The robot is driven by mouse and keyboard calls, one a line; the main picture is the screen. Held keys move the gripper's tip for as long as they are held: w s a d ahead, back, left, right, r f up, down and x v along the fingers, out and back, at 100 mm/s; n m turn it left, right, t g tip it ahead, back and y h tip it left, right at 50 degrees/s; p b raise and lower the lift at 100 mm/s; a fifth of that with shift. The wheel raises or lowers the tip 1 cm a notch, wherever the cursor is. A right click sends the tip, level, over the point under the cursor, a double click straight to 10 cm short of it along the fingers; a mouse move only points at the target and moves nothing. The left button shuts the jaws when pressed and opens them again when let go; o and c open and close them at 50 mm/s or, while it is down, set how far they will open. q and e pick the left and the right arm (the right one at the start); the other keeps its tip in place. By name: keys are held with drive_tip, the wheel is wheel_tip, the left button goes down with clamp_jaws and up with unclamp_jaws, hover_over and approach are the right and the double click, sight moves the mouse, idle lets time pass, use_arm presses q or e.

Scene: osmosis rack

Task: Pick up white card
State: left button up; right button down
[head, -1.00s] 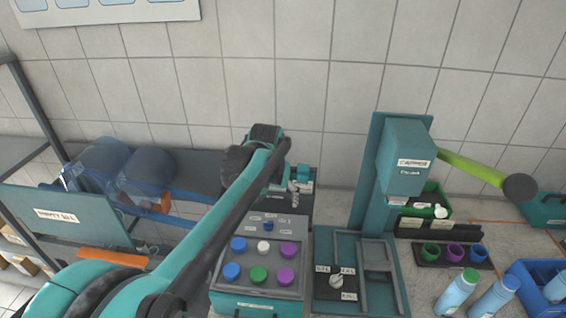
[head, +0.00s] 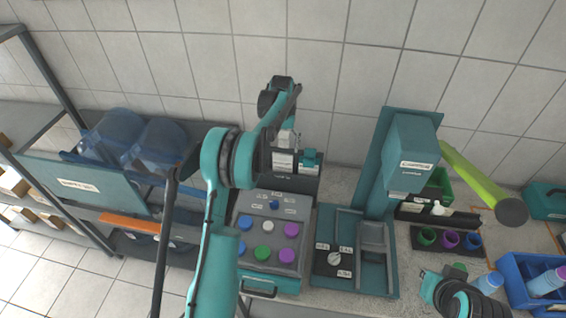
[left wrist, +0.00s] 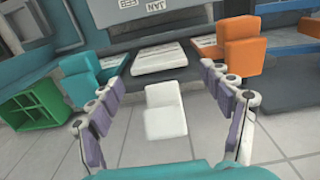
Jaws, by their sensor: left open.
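The white card (left wrist: 165,112) is in the middle of the left wrist view, between the spread fingers of my left gripper (left wrist: 165,118). There is visible room on both sides of it, so the fingers do not close on it. In the head view my left gripper (head: 288,132) hangs over the dark card rack (head: 283,187) behind the button panel. The card is hard to make out there. Part of my right arm shows at the lower right of the head view; its fingers cannot be made out.
A teal card (left wrist: 78,80) and an orange card (left wrist: 243,45) flank the white one. The button panel (head: 268,235) stands before the rack, a teal press (head: 408,160) to its right. Blue transparent jugs (head: 155,142) stand at left, bottles (head: 488,283) at right.

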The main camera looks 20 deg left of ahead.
sight(282, 155)
use_arm(q)
drive_tip(key=shift+s+d+f, duration=0.1)
drive_tip(key=shift+d+f, duration=0.05)
drive_tip(key=shift+f, duration=1.8)
drive_tip(key=c, duration=0.7)
drive_tip(key=shift+r, duration=0.15)
wheel_tip(282, 155, up, 28)
drive_tip(key=shift+s+f+p, duration=0.15)
drive_tip(key=shift+f+p, duration=0.05)
drive_tip(key=shift+p, duration=0.4)
